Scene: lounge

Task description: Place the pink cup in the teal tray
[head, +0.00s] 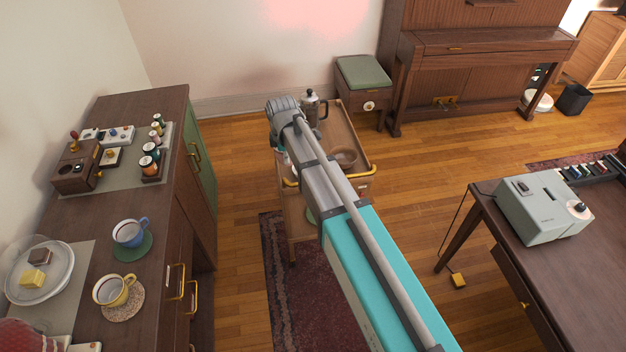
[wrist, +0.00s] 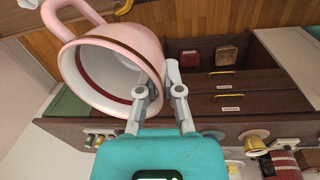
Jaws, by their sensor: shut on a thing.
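The pink cup (wrist: 110,62) fills the upper left of the wrist view, tilted, with its mouth and pale inside facing the camera. My gripper (wrist: 157,82) is shut on the cup's wall at its right side. In the head view my arm hides the gripper and the cup. I cannot make out the teal tray in either view. A small green patch (head: 310,215) shows low on the cart beside my arm, too little to identify.
A wooden cart (head: 345,112) under my arm carries a moka pot (head: 312,104) and a round bowl (head: 345,157). The left sideboard (head: 190,225) holds a blue cup (head: 129,233), a yellow cup (head: 112,290) and a plate (head: 40,285). A desk with a grey machine (head: 545,210) stands right.

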